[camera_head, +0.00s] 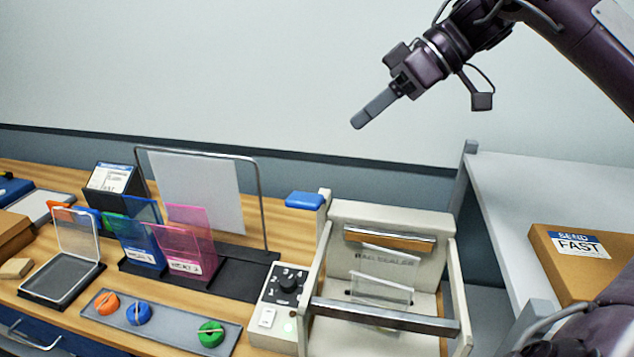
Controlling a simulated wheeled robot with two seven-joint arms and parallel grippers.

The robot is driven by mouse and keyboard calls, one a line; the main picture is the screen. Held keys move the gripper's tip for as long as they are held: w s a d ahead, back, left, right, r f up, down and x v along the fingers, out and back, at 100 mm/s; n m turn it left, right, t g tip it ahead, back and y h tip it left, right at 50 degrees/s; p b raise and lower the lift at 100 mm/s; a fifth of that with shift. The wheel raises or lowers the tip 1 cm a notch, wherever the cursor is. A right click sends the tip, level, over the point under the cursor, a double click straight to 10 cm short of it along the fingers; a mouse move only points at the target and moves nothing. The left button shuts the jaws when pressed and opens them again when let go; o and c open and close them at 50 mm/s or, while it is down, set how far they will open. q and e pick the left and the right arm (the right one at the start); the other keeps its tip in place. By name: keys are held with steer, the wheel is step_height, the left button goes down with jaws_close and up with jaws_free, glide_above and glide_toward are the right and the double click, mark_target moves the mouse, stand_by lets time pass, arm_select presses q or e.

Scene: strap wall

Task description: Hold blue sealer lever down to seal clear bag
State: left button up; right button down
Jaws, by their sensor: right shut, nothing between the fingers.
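The bag sealer (432,234) is a beige machine with a dark metal bar across its front. Its blue lever (304,200) is a flat blue pad at the machine's upper left, beside a beige post. The clear bag (382,291) stands inside the sealer behind the bar, below the printed label. My right gripper (360,120) comes in from the upper right. It is shut and empty, in the air above and to the right of the blue lever, apart from it. My left gripper is not in view.
A control box with a black dial (288,284) stands left of the sealer. Pink and blue holders (185,250), a wire frame with a white sheet (197,190) and coloured knobs (137,314) fill the desk leftward. A cardboard box (570,262) sits on the right shelf.

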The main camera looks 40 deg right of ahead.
steer(key=p, duration=0.3)
glide_toward(296, 196)
steer(key=w+a, duration=0.2)
steer(key=w, duration=0.1)
steer(key=shift+a, duration=0.4)
steer(key=f, duration=0.1)
steer(key=f+b, duration=0.1)
steer(key=shift+s+a+f, duration=0.1)
steer(key=shift+a+f, duration=0.1)
steer(key=shift+f, duration=0.1)
steer(key=shift+s+f, duration=0.15)
steer(key=shift+f, duration=0.55)
steer(key=shift+a, duration=0.15)
